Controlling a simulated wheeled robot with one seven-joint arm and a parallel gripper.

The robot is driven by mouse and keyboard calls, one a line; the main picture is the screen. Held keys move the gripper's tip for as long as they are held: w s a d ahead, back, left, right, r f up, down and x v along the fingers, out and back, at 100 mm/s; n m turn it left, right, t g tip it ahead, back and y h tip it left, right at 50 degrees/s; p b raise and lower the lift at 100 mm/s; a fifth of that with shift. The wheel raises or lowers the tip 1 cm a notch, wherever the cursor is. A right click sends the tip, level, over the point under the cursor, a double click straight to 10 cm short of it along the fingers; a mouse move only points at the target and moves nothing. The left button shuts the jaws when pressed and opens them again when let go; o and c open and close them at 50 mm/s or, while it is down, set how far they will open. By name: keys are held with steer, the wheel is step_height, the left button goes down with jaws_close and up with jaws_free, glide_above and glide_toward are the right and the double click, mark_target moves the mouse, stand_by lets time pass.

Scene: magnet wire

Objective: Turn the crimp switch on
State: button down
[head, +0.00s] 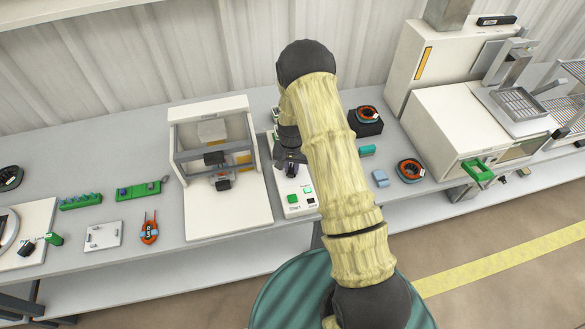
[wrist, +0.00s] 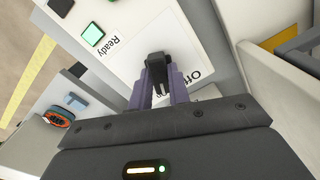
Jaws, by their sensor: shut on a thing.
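The crimp switch (wrist: 157,63) is a black lever on a white control panel (wrist: 130,50), beside a partly covered label that starts "Of". My gripper (wrist: 161,84) is shut on the lever, with a purple-grey finger on each side of it. In the head view my gripper (head: 291,168) is over the far part of the panel (head: 288,212), and there it and my arm hide the switch. I cannot tell which position the lever is in. The panel also has a green button (wrist: 93,34) and a small light by the word "Ready" (wrist: 112,51).
A white machine with an open-front frame (head: 208,104) stands left of the panel. Green trays (head: 80,201) and a white plate (head: 104,236) lie further left. Right of my arm are a blue block (head: 381,178), a coil (head: 410,170) and a large white cabinet (head: 455,135).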

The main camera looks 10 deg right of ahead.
mark_target(292, 168)
steer(key=shift+r+m, duration=0.1)
steer(key=shift+m, duration=1)
steer(key=c, duration=1.3)
jaws_free()
step_height(292, 168, up, 17)
steer(key=shift+r+b, duration=0.2)
steer(key=shift+b, duration=0.85)
steer(key=s+r+n+t, duration=0.1)
steer(key=s+r+n, duration=0.1)
steer(key=s, duration=0.5)
steer(key=s+r+n+p, duration=0.1)
steer(key=s+r+n, duration=0.1)
steer(key=s, duration=0.5)
steer(key=s+r+n+t, duration=0.1)
steer(key=s+r+n, duration=0.2)
steer(key=s, duration=0.4)
steer(key=shift+r+t+p, duration=0.3)
steer(key=shift+r, duration=0.55)
